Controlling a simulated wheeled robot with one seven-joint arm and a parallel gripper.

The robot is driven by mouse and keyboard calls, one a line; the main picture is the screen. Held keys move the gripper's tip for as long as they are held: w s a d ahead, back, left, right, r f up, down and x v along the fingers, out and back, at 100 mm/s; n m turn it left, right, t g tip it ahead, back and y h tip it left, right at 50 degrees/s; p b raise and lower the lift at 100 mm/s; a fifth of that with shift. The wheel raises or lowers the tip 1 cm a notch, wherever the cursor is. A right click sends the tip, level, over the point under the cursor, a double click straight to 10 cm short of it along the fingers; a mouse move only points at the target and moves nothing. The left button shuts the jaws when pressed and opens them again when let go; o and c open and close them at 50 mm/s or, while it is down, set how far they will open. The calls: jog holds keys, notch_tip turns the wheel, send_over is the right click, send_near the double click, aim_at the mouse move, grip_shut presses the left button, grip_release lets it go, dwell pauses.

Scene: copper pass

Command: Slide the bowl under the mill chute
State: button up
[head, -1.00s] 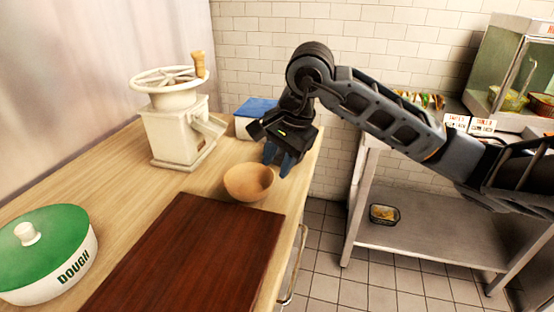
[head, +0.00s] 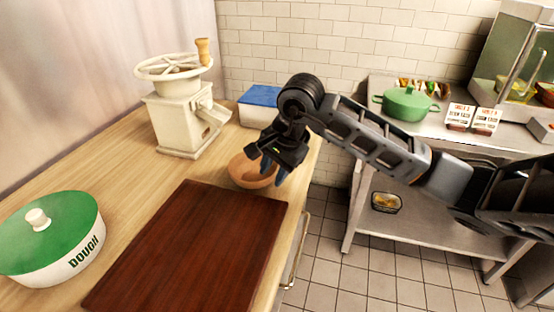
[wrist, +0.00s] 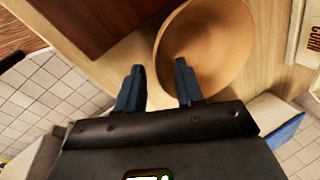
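The tan bowl (head: 243,175) sits on the wooden counter, just behind the dark red board. The cream mill (head: 182,124) stands behind and left of it, its chute (head: 213,113) pointing right toward the counter's far end. The bowl is in front of the chute, not beneath it. My gripper (head: 272,170) is at the bowl's right side, pointing down. In the wrist view my gripper (wrist: 159,67) has its blue fingers apart, one over the inside of the bowl (wrist: 215,45) and one outside its rim. I cannot tell whether either finger touches it.
The dark red board (head: 190,245) lies in front of the bowl. A green-lidded dough pot (head: 50,235) is at front left. A blue-lidded box (head: 258,105) stands at the back, right of the chute. A steel table (head: 430,225) stands across the floor gap.

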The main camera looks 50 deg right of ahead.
jog(key=shift+f, duration=0.2)
grip_shut()
dwell(0.3)
